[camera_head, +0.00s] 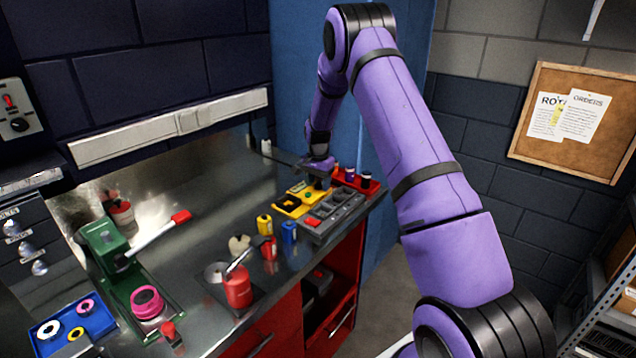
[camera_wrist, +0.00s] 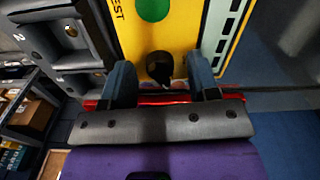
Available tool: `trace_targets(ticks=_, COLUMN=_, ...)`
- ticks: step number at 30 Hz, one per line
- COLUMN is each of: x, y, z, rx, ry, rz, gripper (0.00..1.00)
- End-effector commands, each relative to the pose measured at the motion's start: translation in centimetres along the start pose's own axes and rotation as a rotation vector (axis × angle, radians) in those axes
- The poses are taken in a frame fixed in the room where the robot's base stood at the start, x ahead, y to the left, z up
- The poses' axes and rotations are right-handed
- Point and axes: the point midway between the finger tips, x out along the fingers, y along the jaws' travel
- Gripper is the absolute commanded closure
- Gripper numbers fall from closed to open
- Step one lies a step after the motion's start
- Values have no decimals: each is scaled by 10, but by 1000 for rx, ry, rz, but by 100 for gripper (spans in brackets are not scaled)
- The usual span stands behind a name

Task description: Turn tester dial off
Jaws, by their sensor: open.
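The tester (camera_head: 291,201) is a yellow unit on the metal bench, left of the grey charger block, in the head view. In the wrist view the yellow tester face (camera_wrist: 183,36) fills the upper middle, with a green round spot and part of the word "TEST". Its black dial (camera_wrist: 160,66) shows between my fingers. My gripper (camera_wrist: 163,82) is open, with one finger on each side of the dial and a gap to both. I cannot tell how deep the fingers reach. In the head view my gripper (camera_head: 319,170) hides the dial.
The grey charger block (camera_head: 335,212) with several slots sits close beside the tester. A red holder (camera_head: 352,182) with small cylinders stands behind it. Yellow, red and blue batteries (camera_head: 289,231) stand in front. A green press (camera_head: 112,255) and red can (camera_head: 238,287) are further left.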

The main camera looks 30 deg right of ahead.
Motion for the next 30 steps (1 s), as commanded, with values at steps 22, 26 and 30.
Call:
trace_targets(ticks=22, x=0, y=0, z=0, rx=-54, ry=-1, rz=0, gripper=95)
trace_targets(ticks=26, x=0, y=0, z=0, rx=-125, ry=-1, rz=-1, gripper=95)
trace_targets(ticks=30, x=0, y=0, z=0, rx=-235, ry=-1, rz=0, gripper=95)
